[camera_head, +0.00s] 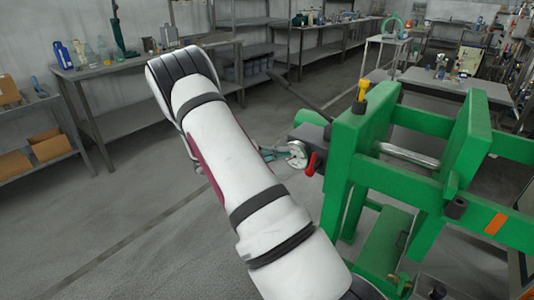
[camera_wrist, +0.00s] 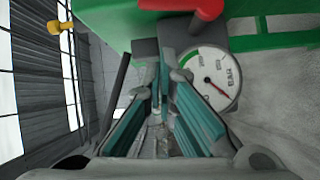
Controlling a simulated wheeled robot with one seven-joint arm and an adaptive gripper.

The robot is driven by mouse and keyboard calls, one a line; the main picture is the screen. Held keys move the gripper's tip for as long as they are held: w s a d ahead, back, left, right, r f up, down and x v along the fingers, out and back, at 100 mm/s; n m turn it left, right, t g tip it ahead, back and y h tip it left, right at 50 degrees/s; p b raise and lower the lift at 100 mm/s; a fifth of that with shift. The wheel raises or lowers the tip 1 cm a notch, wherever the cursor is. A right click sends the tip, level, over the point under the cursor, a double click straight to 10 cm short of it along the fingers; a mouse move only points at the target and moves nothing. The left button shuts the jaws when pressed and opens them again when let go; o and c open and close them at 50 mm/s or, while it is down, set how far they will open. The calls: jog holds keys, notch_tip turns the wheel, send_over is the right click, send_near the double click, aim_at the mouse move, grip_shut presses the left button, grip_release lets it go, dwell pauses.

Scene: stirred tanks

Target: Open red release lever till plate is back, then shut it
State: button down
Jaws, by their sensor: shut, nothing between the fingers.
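The red release lever (camera_head: 312,163) sits on the dark pump block of the green press, beside the round pressure gauge (camera_head: 297,154). In the wrist view the lever (camera_wrist: 196,8) is cut by the top edge, and the gauge (camera_wrist: 212,80) is to the right of the fingertips. My gripper (camera_wrist: 161,72) is shut and empty, its teal-padded fingers pointing at the block; the lever is apart from the fingers. In the head view my gripper (camera_head: 271,154) is partly hidden behind my arm. A green plate (camera_head: 468,140) stands at the far end of the bare steel rod (camera_head: 405,155).
A long black handle (camera_head: 298,94) rises from the pump block, close left of my fingers in the wrist view. A yellow-topped fitting (camera_head: 362,89) stands on the green frame (camera_head: 345,165). Benches line the back wall. The floor at left is clear.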

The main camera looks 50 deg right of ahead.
aim_at(312, 162)
jog(key=shift+s+d+f, duration=0.1)
jog(key=shift+s+d, duration=0.35)
jog(key=shift+s, duration=0.35)
jog(key=shift+s+d+f, duration=0.1)
jog(key=shift+s+d, duration=0.3)
jog(key=shift+s, duration=0.35)
jog(key=shift+s+d+f, duration=0.1)
jog(key=shift+s+d, duration=0.35)
jog(key=shift+s, duration=0.35)
